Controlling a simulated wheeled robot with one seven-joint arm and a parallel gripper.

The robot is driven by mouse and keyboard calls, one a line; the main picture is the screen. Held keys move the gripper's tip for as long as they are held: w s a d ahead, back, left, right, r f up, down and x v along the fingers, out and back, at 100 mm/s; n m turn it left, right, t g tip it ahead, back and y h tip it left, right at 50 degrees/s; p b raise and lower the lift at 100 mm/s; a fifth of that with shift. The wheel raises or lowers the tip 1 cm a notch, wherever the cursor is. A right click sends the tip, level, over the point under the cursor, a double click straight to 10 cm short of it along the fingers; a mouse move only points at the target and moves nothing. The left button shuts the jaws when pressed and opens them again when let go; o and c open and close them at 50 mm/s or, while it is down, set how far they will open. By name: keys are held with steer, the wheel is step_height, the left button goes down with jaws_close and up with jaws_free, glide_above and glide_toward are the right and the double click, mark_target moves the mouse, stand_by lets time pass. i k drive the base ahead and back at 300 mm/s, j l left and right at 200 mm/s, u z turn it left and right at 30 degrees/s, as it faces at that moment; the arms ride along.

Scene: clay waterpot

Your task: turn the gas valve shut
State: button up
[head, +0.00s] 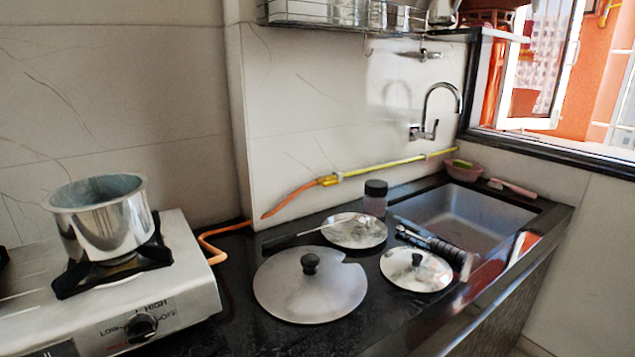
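A yellow gas pipe (390,164) runs along the tiled wall above the counter. At its left end a small yellow valve (328,181) joins it to an orange hose (290,198). The valve's handle is too small to make out clearly, so I cannot tell its position. The orange hose drops to the counter and runs left behind the gas stove (185,265). My gripper is not in view, and nothing is seen touching the valve.
A steel pot (105,225) stands on the stove, whose knob (141,327) faces front. Lids (310,290), (417,272), a pan-like disc (355,232), a dark-capped jar (375,198) and a black-handled tool (435,243) lie near the sink (465,215). A rack (335,12) hangs above.

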mark_target(328, 183)
steer(key=i+l, duration=0.25)
steer(key=l, duration=0.15)
steer(key=i+l, duration=0.2)
steer(key=l, duration=0.2)
steer(key=i+l+z, duration=0.1)
steer(key=i+l, duration=0.15)
steer(key=l, duration=0.15)
